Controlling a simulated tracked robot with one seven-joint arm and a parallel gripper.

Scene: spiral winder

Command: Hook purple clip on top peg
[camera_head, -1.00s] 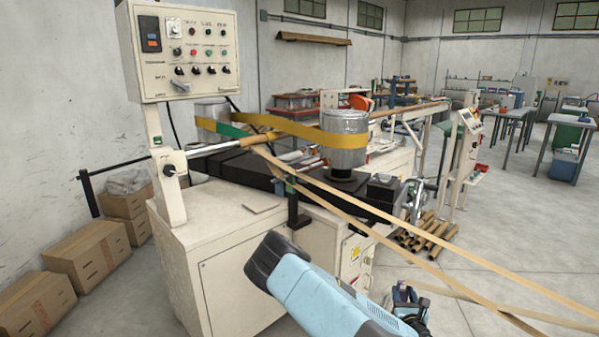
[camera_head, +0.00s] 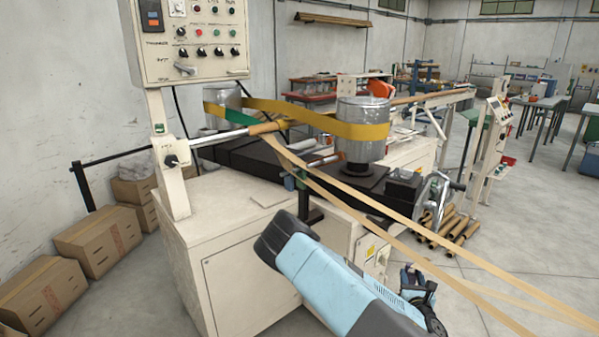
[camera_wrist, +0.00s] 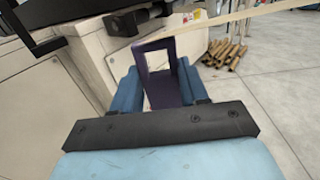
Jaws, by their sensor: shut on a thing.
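The purple clip (camera_wrist: 163,92) is a dark purple frame with a roughly square opening. In the wrist view my gripper (camera_wrist: 158,84) is shut on its lower part between two blue fingers. The clip's open frame sticks up past the fingertips. A pale paper strip (camera_wrist: 230,21) passes just beyond its top, and I cannot tell whether they touch. In the head view my gripper (camera_head: 418,284) is low in front of the machine, partly behind my arm. I cannot make out the top peg in either view.
The cream winding machine (camera_head: 240,250) stands close on the left. Paper strips (camera_head: 430,232) slant from it toward the lower right. A dark post (camera_head: 308,205) rises at its front. Cardboard tubes (camera_head: 455,232) lie on the floor behind. The floor at right is open.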

